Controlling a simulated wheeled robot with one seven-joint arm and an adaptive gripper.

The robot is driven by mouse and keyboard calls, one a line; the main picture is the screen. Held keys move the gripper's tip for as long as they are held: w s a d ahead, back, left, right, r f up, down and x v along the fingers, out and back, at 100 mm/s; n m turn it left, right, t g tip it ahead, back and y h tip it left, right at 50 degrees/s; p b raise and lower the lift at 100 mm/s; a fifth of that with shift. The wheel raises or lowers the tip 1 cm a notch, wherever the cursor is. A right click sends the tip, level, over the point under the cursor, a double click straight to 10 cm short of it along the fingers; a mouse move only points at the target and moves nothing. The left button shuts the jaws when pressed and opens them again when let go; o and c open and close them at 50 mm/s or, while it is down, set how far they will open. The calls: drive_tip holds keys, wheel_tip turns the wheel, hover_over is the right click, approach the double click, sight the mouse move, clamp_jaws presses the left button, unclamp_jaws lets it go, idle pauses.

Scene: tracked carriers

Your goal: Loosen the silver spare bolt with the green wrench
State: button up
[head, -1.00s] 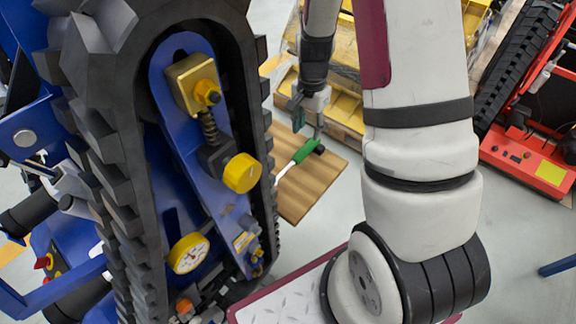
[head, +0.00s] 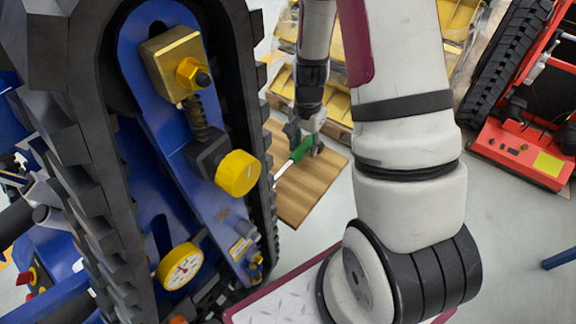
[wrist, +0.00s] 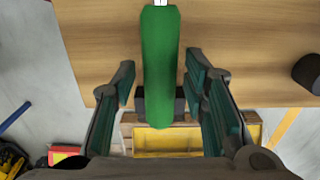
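The green wrench lies over a wooden board; its green handle (head: 302,149) and part of its silver shaft (head: 283,171) show in the head view. My gripper (head: 304,140) is at the handle. In the wrist view the handle (wrist: 160,70) runs between the two spread fingers of my gripper (wrist: 160,85), with a gap on each side. The wrench's head is out of the wrist view and hidden behind the track in the head view. A small grey bolt-like part (head: 247,229) sits low on the blue track plate (head: 178,125); I cannot tell whether it is the silver spare bolt.
The black track (head: 75,130) stands close on the left, with a brass block (head: 168,62), yellow knob (head: 238,173) and gauge (head: 181,267). The wooden board (head: 312,190) carries a black cylinder (wrist: 308,73). Yellow pallets and a red carrier (head: 520,150) stand behind.

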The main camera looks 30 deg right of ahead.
drive_tip(key=shift+c, duration=0.2)
clamp_jaws()
drive_tip(key=shift+r, duration=0.15)
drive_tip(key=shift+r+p, duration=1.9)
drive_tip(key=shift+r, duration=1.5)
